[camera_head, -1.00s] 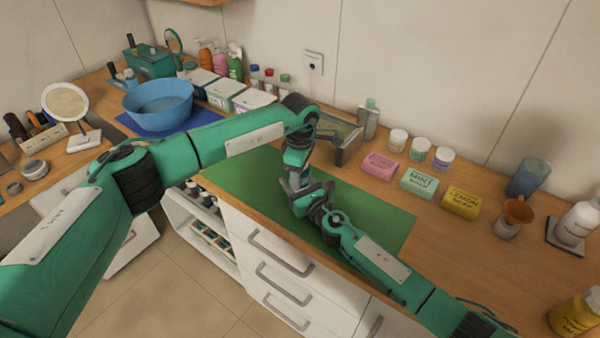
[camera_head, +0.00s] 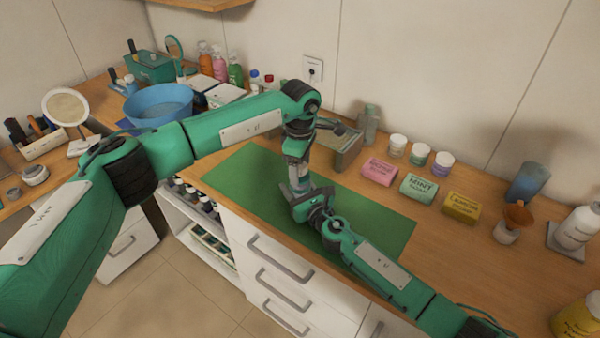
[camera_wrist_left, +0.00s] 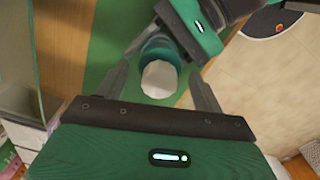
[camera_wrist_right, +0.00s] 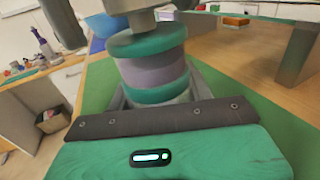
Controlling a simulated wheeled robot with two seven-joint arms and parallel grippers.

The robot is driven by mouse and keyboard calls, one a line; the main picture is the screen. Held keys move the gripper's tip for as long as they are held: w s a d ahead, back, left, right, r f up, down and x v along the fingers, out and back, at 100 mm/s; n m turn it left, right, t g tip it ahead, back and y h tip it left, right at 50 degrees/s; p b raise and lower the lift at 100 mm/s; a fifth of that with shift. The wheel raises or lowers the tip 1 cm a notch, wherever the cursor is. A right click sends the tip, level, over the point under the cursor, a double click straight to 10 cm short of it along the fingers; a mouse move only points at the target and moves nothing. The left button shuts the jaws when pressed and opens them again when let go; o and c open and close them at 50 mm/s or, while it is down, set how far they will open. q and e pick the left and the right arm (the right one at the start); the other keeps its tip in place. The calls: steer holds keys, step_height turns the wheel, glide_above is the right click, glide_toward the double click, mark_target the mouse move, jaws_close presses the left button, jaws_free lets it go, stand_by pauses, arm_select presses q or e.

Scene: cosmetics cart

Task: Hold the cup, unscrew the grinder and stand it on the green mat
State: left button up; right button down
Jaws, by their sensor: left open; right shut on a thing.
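The grinder (camera_wrist_right: 152,68) is a squat cylinder with teal and grey-purple bands, upright in the right wrist view. My right gripper (camera_head: 311,203) is shut on the pale cup (camera_wrist_right: 172,99) beneath it, which is mostly hidden. The grinder's whitish top (camera_wrist_left: 158,80) faces me in the left wrist view. My left gripper (camera_wrist_left: 160,92) is open above it, with one finger on each side and apparent gaps. In the head view the grippers and forearms mostly hide the grinder. The green mat (camera_head: 378,228) lies under both grippers.
A blue bowl (camera_head: 158,105) is at the back left. The mat's left and right parts are clear.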

mark_target(300, 178)
arm_select(q)
step_height(300, 178, up, 3)
steer(key=m, duration=0.2)
steer(key=shift+w+m, duration=0.1)
steer(key=shift+m, duration=0.3)
steer(key=shift+f, duration=0.1)
step_height(300, 178, down, 8)
steer(key=shift+r, duration=0.25)
steer(key=shift+c, duration=0.4)
steer(key=c, duration=0.9)
arm_select(e)
steer(key=shift+a, duration=0.1)
arm_select(q)
steer(key=shift+n, duration=1.5)
steer(key=o, duration=1.1)
